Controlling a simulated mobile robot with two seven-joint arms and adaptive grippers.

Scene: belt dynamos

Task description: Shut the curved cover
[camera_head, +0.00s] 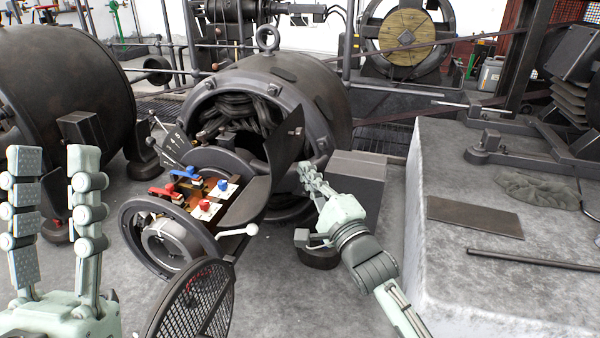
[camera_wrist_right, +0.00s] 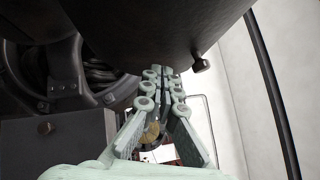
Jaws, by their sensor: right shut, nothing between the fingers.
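The curved cover (camera_head: 284,150) is a dark, bent plate standing raised at the right side of the dynamo's open front housing. Its dark curved surface also fills the top of the right wrist view (camera_wrist_right: 150,30), with a small knob (camera_wrist_right: 201,65) at its edge. My right gripper (camera_head: 308,175) is shut and empty, just right of the cover. In the right wrist view its closed fingertips (camera_wrist_right: 163,74) are at the cover's lower edge; I cannot tell whether they touch. My left gripper (camera_head: 57,165) is open and empty at the far left, away from the cover.
Inside the housing are red and blue terminals (camera_head: 203,205). A white-knobbed lever (camera_head: 250,230) sticks out in front. A mesh door (camera_head: 197,302) hangs open below. A grey block (camera_head: 358,185) stands behind my right wrist. A concrete plinth (camera_head: 460,265) is at right.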

